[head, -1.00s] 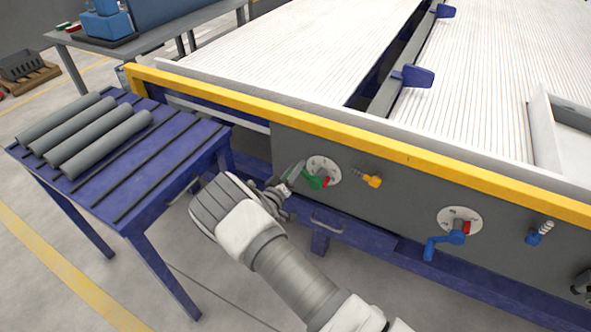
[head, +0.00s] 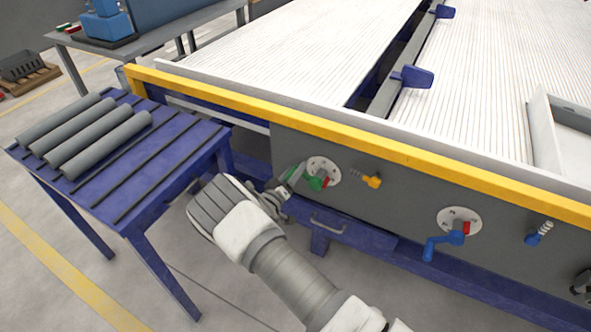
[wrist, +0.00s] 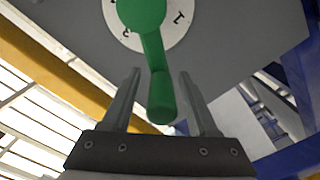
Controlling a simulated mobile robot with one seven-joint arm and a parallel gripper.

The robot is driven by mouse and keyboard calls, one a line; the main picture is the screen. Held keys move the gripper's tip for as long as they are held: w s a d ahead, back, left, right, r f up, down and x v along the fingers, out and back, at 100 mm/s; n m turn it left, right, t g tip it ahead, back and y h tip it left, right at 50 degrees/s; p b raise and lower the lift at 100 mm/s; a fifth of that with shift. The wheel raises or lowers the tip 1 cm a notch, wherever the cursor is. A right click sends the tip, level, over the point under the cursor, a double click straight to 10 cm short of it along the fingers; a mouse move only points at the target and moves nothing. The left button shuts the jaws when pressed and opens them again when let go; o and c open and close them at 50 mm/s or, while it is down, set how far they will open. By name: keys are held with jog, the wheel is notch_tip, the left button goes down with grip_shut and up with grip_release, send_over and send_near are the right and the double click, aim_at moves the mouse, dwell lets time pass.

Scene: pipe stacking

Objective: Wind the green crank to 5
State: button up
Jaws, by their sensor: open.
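The green crank (head: 313,182) sits on a white numbered dial (head: 331,166) on the grey side panel of the large table. A red pointer (head: 324,176) shows beside its hub; the number it marks is too small to read. My gripper (head: 297,176) is at the crank, its fingers partly hiding the handle. In the wrist view the crank's handle (wrist: 161,98) lies between my two open fingers (wrist: 160,88), with gaps on both sides. Part of the dial (wrist: 180,22) shows behind the hub, with a 1 to its right.
The blue rack (head: 180,150) with grey pipes (head: 107,143) stands to the left.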

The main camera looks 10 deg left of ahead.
jog(key=p+v, duration=0.2)
jog(key=v, duration=1.5)
jog(key=shift+p, duration=0.35)
jog(key=shift+w+d+r, duration=0.1)
jog(key=shift+r, duration=0.05)
jog(key=s+d+r+m+g+h, duration=0.1)
jog(key=s+d+r+m+g, duration=0.15)
jog(key=d+r+g, duration=0.7)
jog(key=s+d+r+m+g+h, duration=0.15)
jog(key=d+r+m+g, duration=0.3)
jog(key=d+r, duration=1.05)
jog(key=s+d+r+n+t+y, duration=0.1)
jog(key=s+d+r+y, duration=0.25)
jog(key=s+r, duration=0.4)
jog(key=s+d+r+n+t+y, duration=0.2)
jog(key=s+r+y, duration=0.25)
jog(key=s, duration=0.55)
notch_tip(320, 180, up, 16)
jog(key=p, duration=1.6)
jog(key=shift+w+y, duration=0.2)
jog(key=shift+y, duration=0.15)
